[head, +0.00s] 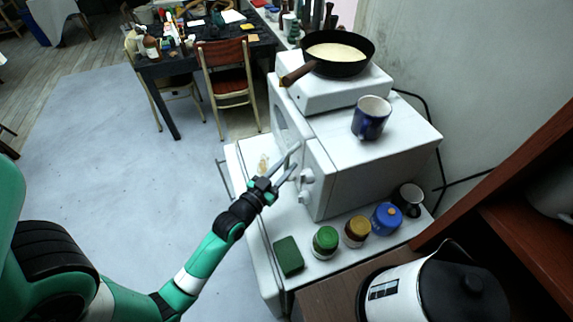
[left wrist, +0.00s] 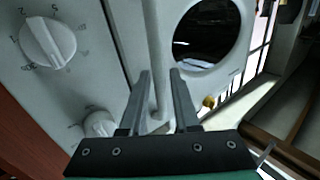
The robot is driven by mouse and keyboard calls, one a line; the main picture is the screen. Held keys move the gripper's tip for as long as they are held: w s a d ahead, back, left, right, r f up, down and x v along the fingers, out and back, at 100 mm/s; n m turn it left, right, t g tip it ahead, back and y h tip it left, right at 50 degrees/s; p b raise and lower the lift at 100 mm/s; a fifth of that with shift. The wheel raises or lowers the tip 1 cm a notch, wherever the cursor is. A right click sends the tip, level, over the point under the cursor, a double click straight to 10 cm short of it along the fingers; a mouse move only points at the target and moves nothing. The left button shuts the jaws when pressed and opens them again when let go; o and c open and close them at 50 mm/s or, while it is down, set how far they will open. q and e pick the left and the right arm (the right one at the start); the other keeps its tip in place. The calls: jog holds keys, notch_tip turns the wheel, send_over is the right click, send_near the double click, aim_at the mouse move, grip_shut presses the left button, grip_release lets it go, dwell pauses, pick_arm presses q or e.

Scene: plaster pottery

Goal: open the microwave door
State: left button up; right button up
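The white microwave (head: 345,165) stands on the white counter, with its front facing left. Its door (head: 279,112) has a round dark window and looks shut; the door also shows in the left wrist view (left wrist: 180,80). A pale upright door handle (left wrist: 154,50) runs between the fingers of my left gripper (left wrist: 160,72), with gaps on both sides. In the head view my left gripper (head: 297,155) is in front of the microwave, beside the control knobs (head: 306,177), its fingers apart. A large knob (left wrist: 48,42) is left of the handle in the wrist view. My right gripper is out of view.
A blue mug (head: 371,118) and a white box bearing a pan (head: 339,53) stand on the microwave. Green, brown and blue-lidded jars (head: 325,241), a green block (head: 288,256) and a kettle (head: 440,287) are nearer. The floor left of the counter is clear.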

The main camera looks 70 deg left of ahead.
pick_arm(q)
jog(key=shift+w+a, duration=0.1)
jog(key=shift+w, duration=0.15)
grip_shut()
dwell(1.3)
